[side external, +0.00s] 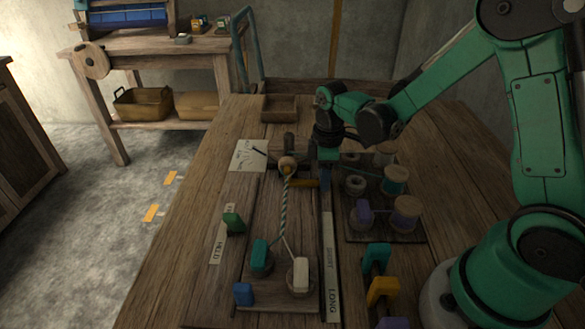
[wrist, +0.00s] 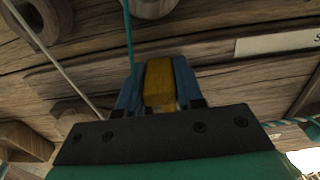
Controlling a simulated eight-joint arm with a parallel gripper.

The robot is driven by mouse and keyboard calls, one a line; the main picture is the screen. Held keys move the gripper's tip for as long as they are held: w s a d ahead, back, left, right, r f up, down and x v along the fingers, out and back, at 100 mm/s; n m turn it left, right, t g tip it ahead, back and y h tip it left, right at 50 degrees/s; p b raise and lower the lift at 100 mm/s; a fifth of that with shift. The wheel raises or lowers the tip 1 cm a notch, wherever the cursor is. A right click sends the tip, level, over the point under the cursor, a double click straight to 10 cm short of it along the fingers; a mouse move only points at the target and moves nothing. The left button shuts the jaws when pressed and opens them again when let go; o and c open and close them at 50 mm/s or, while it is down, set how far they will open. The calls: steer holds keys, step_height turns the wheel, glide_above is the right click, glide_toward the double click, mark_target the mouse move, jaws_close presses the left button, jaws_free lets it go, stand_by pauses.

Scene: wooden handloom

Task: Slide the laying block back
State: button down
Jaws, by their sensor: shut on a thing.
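A yellow bar (side external: 303,183), which looks like the handle of the laying block, sits beside the rope near the far end of the long wooden board (side external: 290,215). My gripper (side external: 325,178) is low over the board's right edge, at the right end of this bar. In the wrist view the yellow piece (wrist: 160,82) is between the two blue fingers, which are shut on it. A rounded wooden piece (side external: 287,164) stands at the far end of the twisted rope (side external: 284,205). How it joins the yellow bar is hidden.
A teal block (side external: 260,252) and a white block (side external: 300,272) stand at the near rope ends. A green block (side external: 234,222) and a blue block (side external: 243,294) are at left. Spools (side external: 405,213) crowd the right. A SHORT/LONG strip (side external: 331,265) lines the board.

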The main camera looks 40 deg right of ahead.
mark_target(325, 214)
stand_by(0.5)
steer(key=s+a, duration=0.5)
steer(key=shift+s+a, duration=0.2)
steer(key=shift+a, duration=0.05)
steer(key=c, duration=0.6)
jaws_free()
steer(key=shift+o, duration=0.2)
steer(key=shift+d+r, duration=0.1)
steer(key=shift+r, duration=2.7)
steer(key=shift+r, duration=0.1)
